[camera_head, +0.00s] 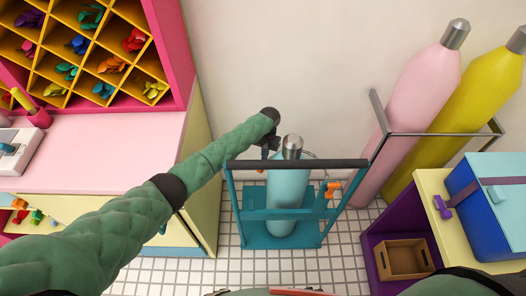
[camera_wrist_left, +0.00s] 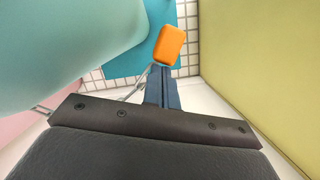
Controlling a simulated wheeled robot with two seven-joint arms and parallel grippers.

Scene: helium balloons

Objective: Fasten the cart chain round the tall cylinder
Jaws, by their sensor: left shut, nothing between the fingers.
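The tall cylinder (camera_head: 288,185) is pale teal with a silver cap and stands upright in the teal cart (camera_head: 232,205). It fills the upper left of the left wrist view (camera_wrist_left: 70,40). A thin grey chain (camera_head: 310,155) shows behind the cap; part of it shows in the wrist view (camera_wrist_left: 134,88), the rest is hidden. An orange piece (camera_head: 333,187) sits at the cart's right side. Another orange piece (camera_wrist_left: 170,45) lies just beyond my left fingertips. My left gripper (camera_head: 265,152) is shut and empty, left of the cylinder's top. My right gripper is not visible.
A pink-topped counter (camera_head: 120,150) with a yellow side stands close left of the cart. Pink (camera_head: 425,90) and yellow (camera_head: 480,100) cylinders lean in a grey rack (camera_head: 440,134) at right. A shelf unit (camera_head: 437,185) bears a blue box (camera_head: 490,195).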

